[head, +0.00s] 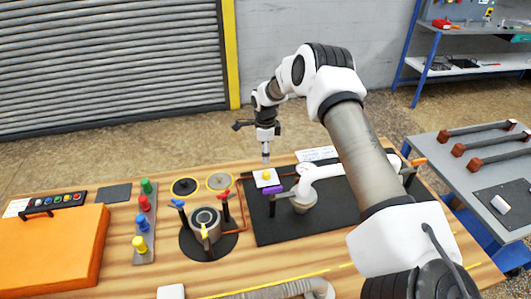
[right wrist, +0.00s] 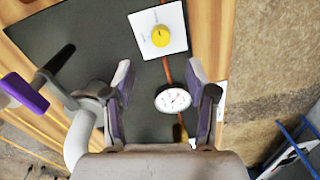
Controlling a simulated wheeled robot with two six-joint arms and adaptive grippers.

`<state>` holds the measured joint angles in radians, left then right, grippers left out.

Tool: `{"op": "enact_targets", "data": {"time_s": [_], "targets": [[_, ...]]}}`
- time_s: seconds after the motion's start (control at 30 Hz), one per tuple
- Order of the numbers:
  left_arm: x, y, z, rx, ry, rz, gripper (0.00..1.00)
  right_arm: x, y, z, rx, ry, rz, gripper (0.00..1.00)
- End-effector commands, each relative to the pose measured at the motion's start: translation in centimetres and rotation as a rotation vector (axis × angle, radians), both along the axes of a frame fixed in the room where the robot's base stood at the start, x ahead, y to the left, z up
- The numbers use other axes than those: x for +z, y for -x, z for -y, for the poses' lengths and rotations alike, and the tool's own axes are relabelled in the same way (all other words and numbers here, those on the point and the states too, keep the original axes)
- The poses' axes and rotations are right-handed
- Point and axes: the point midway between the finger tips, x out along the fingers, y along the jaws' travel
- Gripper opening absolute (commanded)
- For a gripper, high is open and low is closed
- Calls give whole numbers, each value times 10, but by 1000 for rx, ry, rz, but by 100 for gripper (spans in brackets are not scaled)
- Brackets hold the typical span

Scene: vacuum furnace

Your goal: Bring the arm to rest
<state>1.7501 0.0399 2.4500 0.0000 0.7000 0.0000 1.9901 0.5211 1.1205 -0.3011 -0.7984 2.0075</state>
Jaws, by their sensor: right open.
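My right arm comes in from the right in the head view and arches over the workbench (head: 130,275). My right gripper (head: 266,158) points down, just behind the white plate (head: 262,183) with a yellow knob (head: 267,175). In the right wrist view the gripper (right wrist: 162,92) is open, its two fingers wide apart with nothing held. The yellow knob (right wrist: 160,36) lies beyond the fingertips there, and a round white gauge (right wrist: 173,100) shows between the fingers. My left gripper is in neither view.
A valve with a purple handle (head: 274,192) and a white pipe (head: 322,171) stand on the black mat (head: 262,225). A capped cylinder (head: 206,222), colored posts (head: 141,222) and an orange case (head: 55,250) are further left. A side table (head: 465,175) stands right.

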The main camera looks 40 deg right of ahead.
Motion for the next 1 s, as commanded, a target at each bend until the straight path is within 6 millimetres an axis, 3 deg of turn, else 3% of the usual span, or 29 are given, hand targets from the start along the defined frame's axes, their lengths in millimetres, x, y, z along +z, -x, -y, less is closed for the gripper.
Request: {"op": "enact_targets", "data": {"time_s": [0.17, 0.7, 0.77, 1.0], "targets": [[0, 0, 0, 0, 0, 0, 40, 18, 1, 0, -1, 0, -1, 57], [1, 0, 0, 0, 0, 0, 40, 21, 1, 0, 0, 1, -1, 57], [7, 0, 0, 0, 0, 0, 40, 27, 1, 0, 0, 1, -1, 57], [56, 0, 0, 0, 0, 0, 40, 76, 1, 0, 0, 1, -1, 57]]}}
